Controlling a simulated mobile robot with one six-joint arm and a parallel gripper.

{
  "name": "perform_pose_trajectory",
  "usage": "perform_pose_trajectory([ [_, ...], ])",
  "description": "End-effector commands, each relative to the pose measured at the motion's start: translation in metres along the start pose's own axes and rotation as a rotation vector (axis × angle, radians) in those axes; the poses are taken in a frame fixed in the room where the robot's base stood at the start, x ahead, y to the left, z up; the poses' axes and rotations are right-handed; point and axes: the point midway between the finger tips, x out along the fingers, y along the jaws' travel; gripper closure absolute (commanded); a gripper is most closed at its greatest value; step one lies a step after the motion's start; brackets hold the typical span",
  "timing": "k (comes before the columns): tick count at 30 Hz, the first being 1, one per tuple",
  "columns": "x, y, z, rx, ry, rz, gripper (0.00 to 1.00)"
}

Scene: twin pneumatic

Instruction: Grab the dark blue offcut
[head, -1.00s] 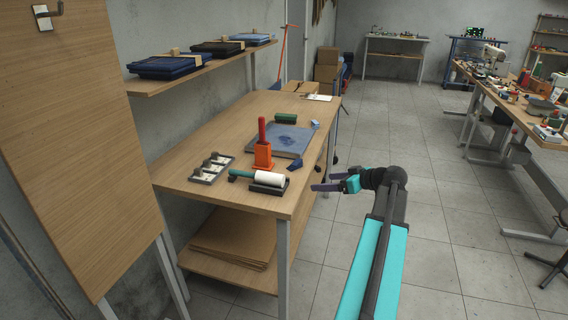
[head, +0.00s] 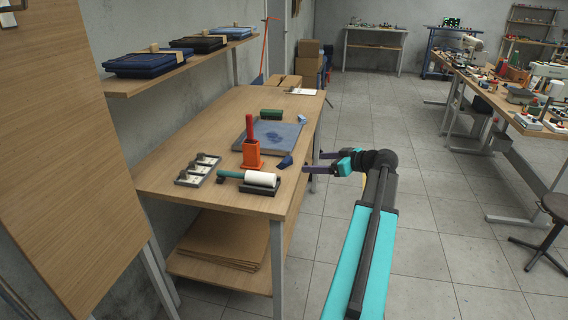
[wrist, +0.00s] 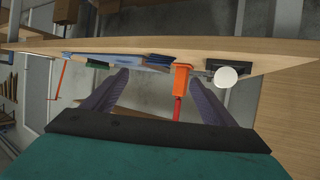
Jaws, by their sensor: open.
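The dark blue offcut (head: 285,162) is a small dark piece on the wooden table near its right edge, beside the blue slab. In the wrist view the offcut (wrist: 158,61) seems to lie near the table edge, beyond and between my fingers, next to the orange holder. My gripper (head: 312,162) is open and empty, just right of the table edge and the offcut in the head view. Its two purple fingers (wrist: 155,95) point toward the table in the wrist view, with a wide gap between them. The offcut is apart from the fingers.
An orange holder with a red handle (head: 252,153) and a white roller (head: 262,179) stand close to the offcut. A blue slab (head: 268,138), a green block (head: 272,113) and a metal rack (head: 197,170) are also on the table (head: 163,168).

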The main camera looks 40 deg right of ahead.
Motion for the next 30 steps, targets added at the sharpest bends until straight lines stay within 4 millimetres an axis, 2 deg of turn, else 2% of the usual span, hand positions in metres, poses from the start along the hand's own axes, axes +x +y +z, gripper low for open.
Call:
perform_pose_trajectory([
  [9,0.046,-0.001,-0.002,0.0,-0.001,-0.004,0.21],
  [15,0.069,-0.001,-0.001,0.0,-0.001,-0.005,0.21],
  [30,0.077,-0.002,-0.001,-0.001,-0.001,-0.004,0.21],
])
